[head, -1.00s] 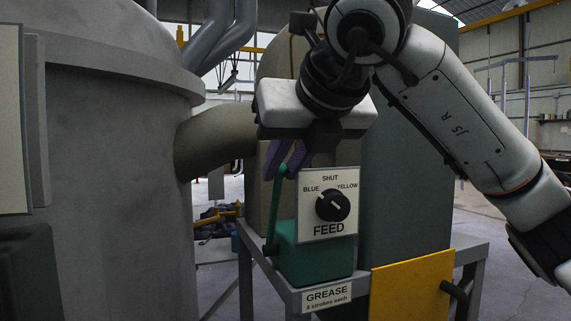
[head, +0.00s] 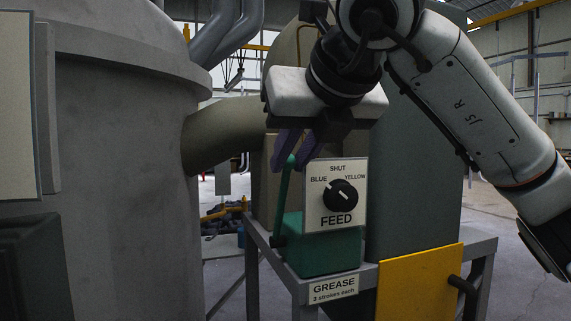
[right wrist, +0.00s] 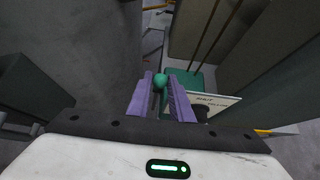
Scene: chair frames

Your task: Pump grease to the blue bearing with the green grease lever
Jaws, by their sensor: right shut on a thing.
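The green grease lever (head: 284,205) rises, leaning slightly right, from the left side of the green grease box (head: 320,255). Its round knob (right wrist: 160,80) sits between the purple fingers of my right gripper (head: 294,155). In the right wrist view my right gripper (right wrist: 161,90) is shut on the lever's top end. The black FEED selector (head: 341,196) has its white mark pointing up and left, toward BLUE. The blue bearing cannot be made out in these views. My left gripper is not in view.
A label (head: 333,289) reads "GREASE, 3 strokes each". The box stands on a grey metal frame (head: 480,246). A yellow panel (head: 415,285) hangs at the right. A large grey tank (head: 125,160) fills the left, close to the lever. The FEED plate (head: 322,222) is just right of the lever.

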